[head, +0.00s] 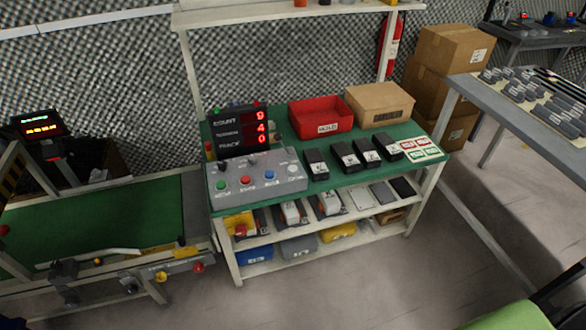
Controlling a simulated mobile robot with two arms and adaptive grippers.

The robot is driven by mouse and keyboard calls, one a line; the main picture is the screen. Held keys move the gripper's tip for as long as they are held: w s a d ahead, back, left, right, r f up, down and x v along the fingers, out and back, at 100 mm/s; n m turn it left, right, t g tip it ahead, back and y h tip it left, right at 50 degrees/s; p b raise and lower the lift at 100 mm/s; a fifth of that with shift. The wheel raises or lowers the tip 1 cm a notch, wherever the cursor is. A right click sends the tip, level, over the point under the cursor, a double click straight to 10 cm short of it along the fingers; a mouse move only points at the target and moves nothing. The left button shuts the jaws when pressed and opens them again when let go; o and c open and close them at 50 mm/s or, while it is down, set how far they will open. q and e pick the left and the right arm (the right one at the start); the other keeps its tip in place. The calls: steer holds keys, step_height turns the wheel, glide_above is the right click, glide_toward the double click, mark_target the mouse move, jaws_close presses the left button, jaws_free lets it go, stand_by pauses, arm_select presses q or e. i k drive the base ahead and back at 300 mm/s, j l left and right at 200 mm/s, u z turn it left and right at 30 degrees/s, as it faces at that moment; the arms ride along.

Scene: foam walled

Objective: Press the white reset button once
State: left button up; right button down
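A grey control box (255,186) stands on the front left of the green-topped workbench (308,193). Its front row has green (221,185), red (246,180) and blue (270,175) buttons. A white button (292,169) sits at the right end of the row. Whether it is pressed is too small to tell. Small knobs sit behind the row. A black display (240,132) behind the box shows red digits 9, 4 and 0 from top to bottom. Neither of my grippers is in view.
Several black devices (352,157) stand right of the box, with a red bin (320,115) and cardboard box (379,104) behind. A green conveyor (100,225) is at left, a grey table (520,115) at right. Floor before the bench is clear.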

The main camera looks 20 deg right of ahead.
mark_target(292, 168)
steer(key=i+l, duration=1.15)
